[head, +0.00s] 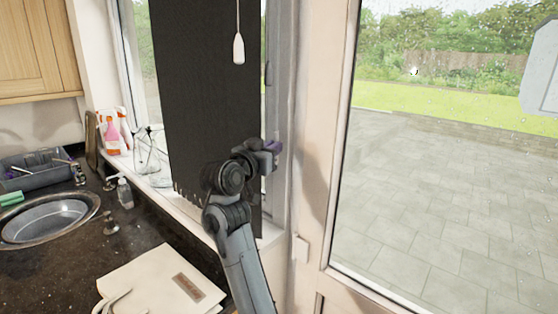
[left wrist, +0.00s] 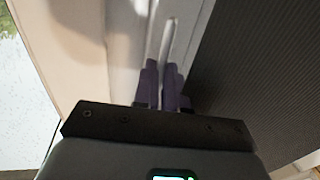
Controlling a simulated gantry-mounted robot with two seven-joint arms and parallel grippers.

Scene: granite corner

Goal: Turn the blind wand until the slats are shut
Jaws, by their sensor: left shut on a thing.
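The blind (head: 205,80) hangs as a dark, flat panel in front of the window in the head view; single slats are hard to tell apart there. It also fills the right side of the left wrist view (left wrist: 270,70). My left gripper (head: 272,146) is at the blind's right edge, by the window frame. In the left wrist view, the purple fingers of the left gripper (left wrist: 161,88) are shut on a thin pale rod, the wand (left wrist: 167,45), which rises upright between them. The wand is not clear in the head view. My right gripper is not in view.
A white cord pull (head: 238,48) hangs before the blind. The sill holds glass jars (head: 150,155) and a spray bottle (head: 111,137). A glazed door (head: 430,190) stands right.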

